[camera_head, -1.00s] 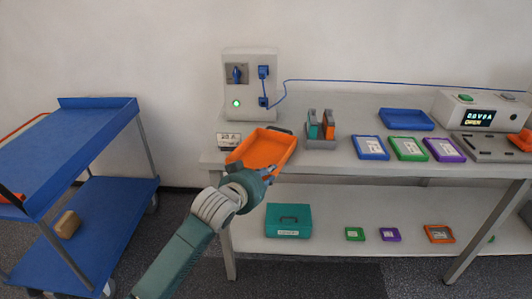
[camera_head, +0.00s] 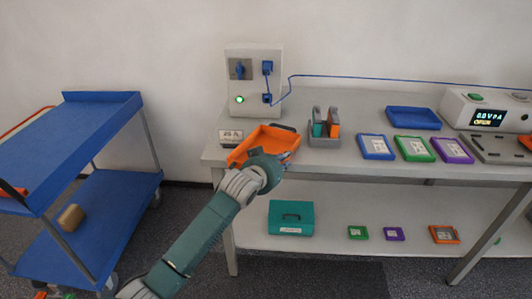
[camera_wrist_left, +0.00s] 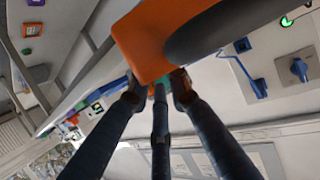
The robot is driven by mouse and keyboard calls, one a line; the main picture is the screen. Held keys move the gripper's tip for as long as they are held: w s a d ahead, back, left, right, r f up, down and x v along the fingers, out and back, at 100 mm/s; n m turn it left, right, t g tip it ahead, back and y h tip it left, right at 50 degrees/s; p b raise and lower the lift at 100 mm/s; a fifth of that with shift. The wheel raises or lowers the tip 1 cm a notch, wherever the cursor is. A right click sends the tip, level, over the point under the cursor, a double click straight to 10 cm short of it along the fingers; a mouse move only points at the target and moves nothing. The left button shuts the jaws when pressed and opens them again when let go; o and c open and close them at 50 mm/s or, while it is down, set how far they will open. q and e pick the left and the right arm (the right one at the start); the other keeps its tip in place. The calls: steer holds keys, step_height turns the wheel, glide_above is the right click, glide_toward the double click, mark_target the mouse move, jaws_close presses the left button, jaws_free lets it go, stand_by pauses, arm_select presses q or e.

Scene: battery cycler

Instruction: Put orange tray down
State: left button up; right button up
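The orange tray (camera_head: 262,137) is at the left end of the grey table, below the cycler box; its near side is partly hidden by my left gripper. I cannot tell if its whole base rests on the table. My left gripper (camera_head: 270,155) is at the tray's near right edge. My right gripper is not in view.
A white cycler box (camera_head: 255,98) and a small label stand (camera_head: 230,136) are close to the tray. A grey holder (camera_head: 324,141) stands to its right, then several coloured trays. A blue cart (camera_head: 75,140) is at the left; a teal box (camera_head: 291,217) is on the lower shelf.

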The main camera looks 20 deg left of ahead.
arm_select(q)
steer(key=x, duration=0.4)
steer(key=shift+w+f, duration=0.25)
steer(key=shift+a, duration=0.1)
steer(key=shift+c, duration=0.5)
jaws_close()
steer(key=shift+r, duration=0.15)
